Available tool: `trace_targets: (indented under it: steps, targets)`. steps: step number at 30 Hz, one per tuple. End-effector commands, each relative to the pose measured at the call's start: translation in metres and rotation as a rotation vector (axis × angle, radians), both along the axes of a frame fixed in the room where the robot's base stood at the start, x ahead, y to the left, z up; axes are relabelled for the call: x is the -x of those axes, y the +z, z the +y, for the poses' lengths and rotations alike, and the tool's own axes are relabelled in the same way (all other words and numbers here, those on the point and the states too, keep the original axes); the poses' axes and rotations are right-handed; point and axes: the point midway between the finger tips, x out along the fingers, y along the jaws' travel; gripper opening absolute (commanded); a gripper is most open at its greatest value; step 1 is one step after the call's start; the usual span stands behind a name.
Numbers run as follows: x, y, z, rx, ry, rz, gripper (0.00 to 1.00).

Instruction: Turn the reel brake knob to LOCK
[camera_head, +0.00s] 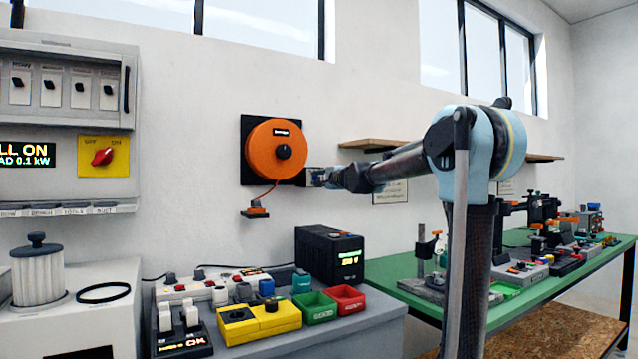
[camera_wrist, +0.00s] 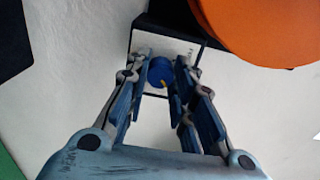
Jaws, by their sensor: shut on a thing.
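The orange cable reel (camera_head: 270,150) hangs on a black backing plate on the wall. Its orange edge (camera_wrist: 260,30) fills the upper right of the wrist view. A blue knob (camera_wrist: 159,70) with a short yellow mark sits on a small pale plate (camera_wrist: 143,40) with a dark border beside the reel. My gripper (camera_head: 314,177) is at the reel's right side in the head view and hides the knob there. In the wrist view its two fingers stand either side of the knob, shut on it. Small lettering on the plate is too blurred to read.
An orange plug (camera_head: 257,210) hangs below the reel on its cord. Wooden shelves (camera_head: 370,143) are on the wall behind my arm. A grey bench below holds a black power unit (camera_head: 328,255), trays and switch boxes. A green table (camera_head: 390,272) stands right.

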Motion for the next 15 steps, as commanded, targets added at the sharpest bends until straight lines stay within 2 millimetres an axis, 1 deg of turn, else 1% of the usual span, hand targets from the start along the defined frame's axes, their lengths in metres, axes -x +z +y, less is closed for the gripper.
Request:
trace_targets:
  steps: [14,15]
  targets:
    - [0.0007,-0.002,-0.0002,-0.009,0.0,0.008,0.0]
    - [0.0008,-0.0021,-0.0002,-0.009,0.0,0.008,0.27]
